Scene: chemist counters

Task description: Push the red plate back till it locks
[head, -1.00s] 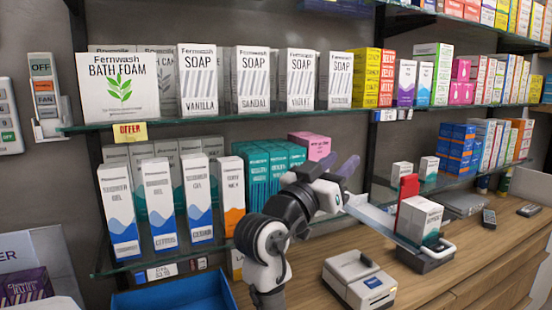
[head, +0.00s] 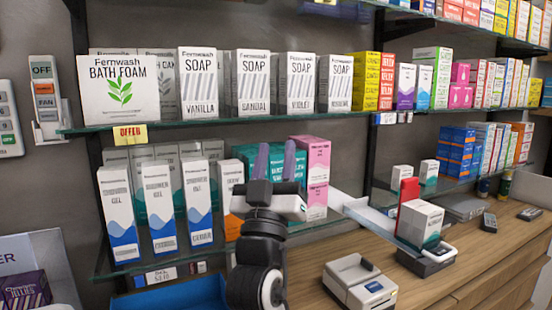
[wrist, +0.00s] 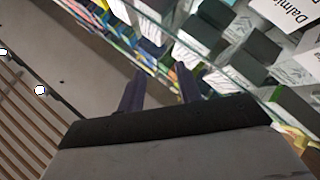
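The red plate (head: 408,192) stands upright on the right, at a long pale tray (head: 374,217) that slants across the counter. A white and teal box (head: 421,222) stands right against the plate in this view and hides its lower part. My gripper (head: 276,160) is well left of the plate, in front of the lower shelf, with its fingers pointing up. The two dark purple fingers are apart with nothing between them. They also show apart and empty in the wrist view (wrist: 160,88). The plate cannot be made out in the wrist view.
A lower glass shelf (head: 150,266) holds shower gel boxes (head: 160,207) and a pink box (head: 317,175) close around my gripper. A white card device (head: 360,284) sits on the wooden counter (head: 432,286). A blue bin (head: 180,297) is at lower left.

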